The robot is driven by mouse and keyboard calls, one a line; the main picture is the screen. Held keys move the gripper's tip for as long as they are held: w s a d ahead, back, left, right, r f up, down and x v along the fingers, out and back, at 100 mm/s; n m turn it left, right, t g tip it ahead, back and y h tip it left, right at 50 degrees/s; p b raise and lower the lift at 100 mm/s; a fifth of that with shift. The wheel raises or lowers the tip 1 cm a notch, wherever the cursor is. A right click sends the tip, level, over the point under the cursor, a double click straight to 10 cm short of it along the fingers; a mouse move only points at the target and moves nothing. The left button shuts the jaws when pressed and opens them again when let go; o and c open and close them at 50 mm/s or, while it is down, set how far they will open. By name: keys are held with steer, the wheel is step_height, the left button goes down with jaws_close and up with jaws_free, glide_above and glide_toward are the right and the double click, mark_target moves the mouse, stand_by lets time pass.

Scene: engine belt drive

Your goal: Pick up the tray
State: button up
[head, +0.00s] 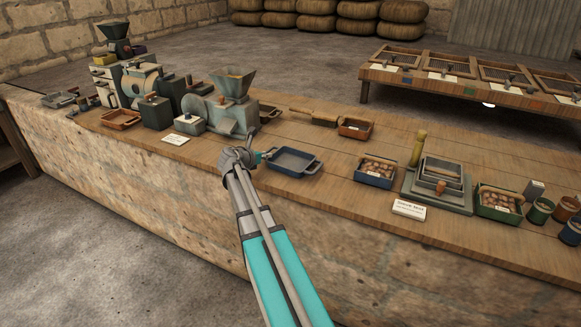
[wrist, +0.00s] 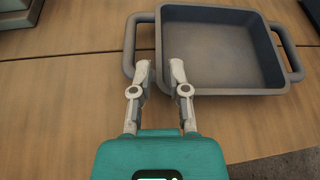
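The tray (head: 292,161) is an empty, shallow, blue-grey rectangular pan with a loop handle at each end. It lies flat on the wooden counter, right of the grinder. It also fills the upper right of the wrist view (wrist: 222,50). My gripper (head: 260,158) is at the tray's left end. In the wrist view my gripper (wrist: 160,70) is open, with a clear gap between its fingers. The left fingertip overlaps the near part of the left handle (wrist: 131,48), and the right fingertip overlaps the tray's left near corner. I cannot tell whether either finger touches.
A grinder with a hopper (head: 232,95) stands close behind left of my gripper. A blue box of nuts (head: 374,172) and a stepped scale-like stand (head: 438,190) are to the right. A small red-brown tray (head: 355,128) lies behind. Bare counter surrounds the tray's right side.

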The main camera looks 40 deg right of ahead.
mark_target(274, 155)
steer(key=shift+d, duration=0.1)
steer(key=shift+b+x, duration=0.9)
steer(key=shift+x, duration=1.6)
steer(key=shift+s, duration=0.1)
jaws_close()
